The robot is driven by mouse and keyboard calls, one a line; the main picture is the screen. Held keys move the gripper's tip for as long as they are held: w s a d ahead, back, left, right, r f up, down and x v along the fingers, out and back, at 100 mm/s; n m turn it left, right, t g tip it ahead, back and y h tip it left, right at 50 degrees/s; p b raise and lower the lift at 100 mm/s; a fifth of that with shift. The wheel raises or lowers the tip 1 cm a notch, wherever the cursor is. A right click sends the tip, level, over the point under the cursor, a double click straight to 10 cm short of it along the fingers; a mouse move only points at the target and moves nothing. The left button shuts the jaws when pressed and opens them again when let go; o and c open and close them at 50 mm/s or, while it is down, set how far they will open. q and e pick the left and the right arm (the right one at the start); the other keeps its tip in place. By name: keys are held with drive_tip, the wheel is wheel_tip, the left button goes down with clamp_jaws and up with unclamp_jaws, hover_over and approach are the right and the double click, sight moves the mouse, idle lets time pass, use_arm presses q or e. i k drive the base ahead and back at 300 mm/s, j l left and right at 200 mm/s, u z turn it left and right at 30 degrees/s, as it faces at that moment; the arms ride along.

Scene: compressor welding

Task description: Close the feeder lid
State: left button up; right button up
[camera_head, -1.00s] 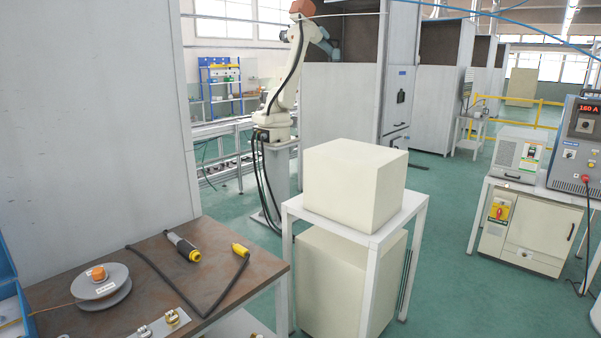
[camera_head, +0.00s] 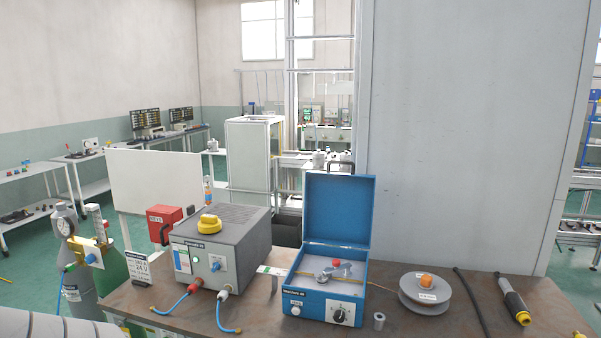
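The feeder (camera_head: 328,303) is a blue box on the brown workbench, with a dial and a small white-labelled knob on its front. Its blue lid (camera_head: 338,212) stands open and upright at the back, with a dark handle on its top edge. Inside the box, a wire feed mechanism with a red part (camera_head: 337,265) is exposed. Neither of my grippers shows. A pale rounded shape at the lower left corner looks like part of my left arm.
A grey power unit (camera_head: 215,250) with a yellow knob stands left of the feeder. A wire spool (camera_head: 425,292) and a torch (camera_head: 514,300) lie to its right. A small metal cylinder (camera_head: 379,321) stands at the feeder's front right. Gas cylinders (camera_head: 80,275) stand at the left.

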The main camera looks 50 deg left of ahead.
sight(338, 210)
drive_tip(key=u, duration=1.45)
drive_tip(key=i+u, duration=0.25)
drive_tip(key=i, duration=0.3)
drive_tip(key=i+l+u, duration=0.25)
drive_tip(key=i, duration=0.3)
